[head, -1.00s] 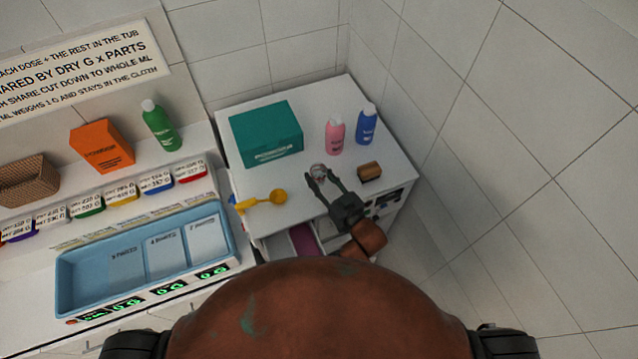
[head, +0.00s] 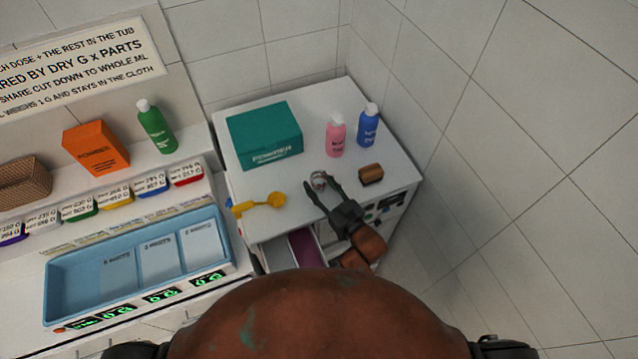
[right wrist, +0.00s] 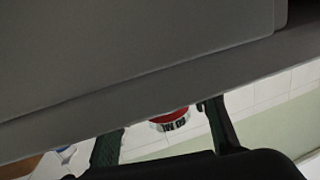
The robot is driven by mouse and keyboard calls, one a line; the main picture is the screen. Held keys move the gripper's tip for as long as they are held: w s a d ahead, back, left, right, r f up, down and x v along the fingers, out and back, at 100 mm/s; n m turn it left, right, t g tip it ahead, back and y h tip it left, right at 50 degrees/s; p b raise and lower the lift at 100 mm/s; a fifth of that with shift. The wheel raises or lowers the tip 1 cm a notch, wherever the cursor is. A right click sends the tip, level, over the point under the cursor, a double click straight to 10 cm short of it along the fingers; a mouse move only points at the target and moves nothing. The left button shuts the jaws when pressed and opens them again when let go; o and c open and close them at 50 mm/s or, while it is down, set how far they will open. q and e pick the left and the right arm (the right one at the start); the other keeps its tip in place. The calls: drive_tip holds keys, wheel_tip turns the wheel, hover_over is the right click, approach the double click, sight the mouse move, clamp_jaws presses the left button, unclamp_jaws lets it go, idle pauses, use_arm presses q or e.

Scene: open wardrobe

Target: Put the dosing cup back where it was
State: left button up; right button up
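In the right wrist view both fingers of my right gripper (right wrist: 163,132) show apart. A round red and white thing with dark marks (right wrist: 170,120) lies between them; I cannot tell if it is the cup. My left gripper is not in view.
A brown block (head: 371,175) lies right of the gripper. A pink bottle (head: 336,137), a blue bottle (head: 368,126) and a teal box (head: 265,135) stand behind. A yellow scoop (head: 262,201) lies left. An open drawer (head: 305,248) juts out below the cabinet top.

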drive_tip(key=shift+o, duration=0.9)
drive_tip(key=shift+r, duration=0.15)
drive_tip(key=b+v, duration=0.1)
drive_tip(key=v, duration=1.1)
drive_tip(key=shift+b, duration=0.4)
